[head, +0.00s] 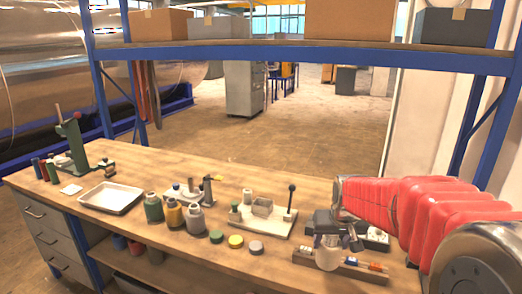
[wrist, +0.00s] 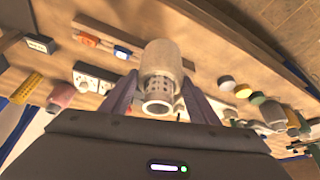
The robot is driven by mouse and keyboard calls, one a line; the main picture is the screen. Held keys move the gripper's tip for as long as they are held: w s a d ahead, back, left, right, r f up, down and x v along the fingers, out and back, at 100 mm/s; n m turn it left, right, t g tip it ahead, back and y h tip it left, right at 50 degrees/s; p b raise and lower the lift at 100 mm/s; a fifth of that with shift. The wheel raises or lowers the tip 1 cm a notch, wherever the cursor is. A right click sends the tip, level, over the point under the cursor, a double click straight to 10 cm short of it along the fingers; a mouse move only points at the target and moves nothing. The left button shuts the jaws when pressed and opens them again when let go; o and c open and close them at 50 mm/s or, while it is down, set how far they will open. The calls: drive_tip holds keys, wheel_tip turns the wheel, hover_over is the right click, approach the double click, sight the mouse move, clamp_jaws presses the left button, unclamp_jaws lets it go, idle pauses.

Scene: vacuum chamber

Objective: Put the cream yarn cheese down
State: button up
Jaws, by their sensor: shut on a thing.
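The cream yarn cheese (head: 327,259) is a pale cylinder below my gripper (head: 333,242), at the front right of the bench. In the wrist view the cream yarn cheese (wrist: 161,58) has a perforated tube sticking out of its near end. My gripper (wrist: 160,98) is shut on it, with one finger on each side of the tube. The cheese overlaps a long wooden rack (head: 345,268) in the head view. I cannot tell whether its underside touches anything.
The wooden bench top (head: 150,165) carries a metal tray (head: 110,198), several bottles (head: 174,214), coloured round caps (head: 236,241) and a white base with a lever (head: 262,220). A socket block (head: 375,238) lies behind my gripper. A blue shelf beam (head: 300,57) crosses above.

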sight(329, 256)
drive_tip(key=f, duration=0.2)
drive_tip(key=s+f, duration=0.1)
drive_tip(key=f, duration=0.1)
drive_tip(key=shift+f, duration=0.25)
drive_tip(key=shift+a, duration=0.15)
